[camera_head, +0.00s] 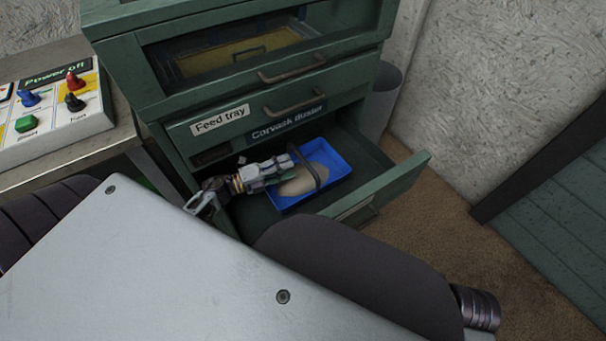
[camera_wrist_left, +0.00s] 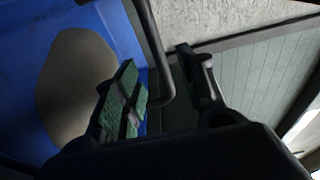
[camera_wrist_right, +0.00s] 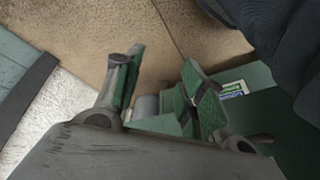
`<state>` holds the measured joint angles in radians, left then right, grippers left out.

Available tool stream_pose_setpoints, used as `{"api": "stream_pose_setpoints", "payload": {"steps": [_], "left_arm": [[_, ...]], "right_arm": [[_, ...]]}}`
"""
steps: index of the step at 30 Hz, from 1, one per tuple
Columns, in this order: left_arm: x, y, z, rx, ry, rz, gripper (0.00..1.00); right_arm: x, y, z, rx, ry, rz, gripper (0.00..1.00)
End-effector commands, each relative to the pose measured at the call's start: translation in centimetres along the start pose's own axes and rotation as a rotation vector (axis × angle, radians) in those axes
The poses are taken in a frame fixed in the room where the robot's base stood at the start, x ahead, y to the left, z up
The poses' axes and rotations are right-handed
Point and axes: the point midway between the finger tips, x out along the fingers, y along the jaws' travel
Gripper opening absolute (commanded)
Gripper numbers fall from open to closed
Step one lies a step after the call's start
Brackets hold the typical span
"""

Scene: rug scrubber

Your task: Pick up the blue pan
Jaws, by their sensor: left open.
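The blue pan (camera_head: 337,163) lies in the open bottom drawer of the green cabinet, with a pale tan heap in it and a dark arched handle (camera_head: 318,172) across its top. My left gripper (camera_head: 284,168) is over the pan, close to the handle. In the left wrist view, my left gripper (camera_wrist_left: 165,90) is open, and the handle (camera_wrist_left: 156,50) shows between its two fingers; contact cannot be told. The blue pan (camera_wrist_left: 18,65) fills the left of that view. My right gripper (camera_wrist_right: 160,85) is open and empty, outside the head view.
The open drawer (camera_head: 400,177) juts out over brown carpet. Above it are a closed drawer labelled "Feed tray" (camera_head: 220,121) and a glass-fronted compartment. A control panel (camera_head: 55,105) with coloured knobs sits on a table at left. A grey bin (camera_head: 380,100) stands by the wall.

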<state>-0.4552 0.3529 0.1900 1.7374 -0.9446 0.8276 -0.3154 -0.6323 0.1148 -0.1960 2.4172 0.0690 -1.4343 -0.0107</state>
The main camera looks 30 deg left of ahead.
Motion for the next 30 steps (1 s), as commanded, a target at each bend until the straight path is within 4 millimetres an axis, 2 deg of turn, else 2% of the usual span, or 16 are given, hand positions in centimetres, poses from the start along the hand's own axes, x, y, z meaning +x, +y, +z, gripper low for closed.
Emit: {"api": "stream_pose_setpoints", "payload": {"steps": [7, 23, 30], "left_arm": [[1.7, 0.1, 0.0, 0.001, 0.001, -0.001, 0.41], [2.4, 0.0, 0.2, 0.0, 0.0, -0.002, 0.41], [4.4, 0.1, 0.6, 0.0, 0.0, -0.003, 0.41]], "right_arm": [[0.9, -0.2, 0.2, 0.003, 0.013, -0.01, 0.4], [1.3, -0.2, 0.1, 0.004, 0.021, -0.014, 0.4], [3.1, -0.4, 0.1, 0.008, 0.052, -0.029, 0.4]]}}
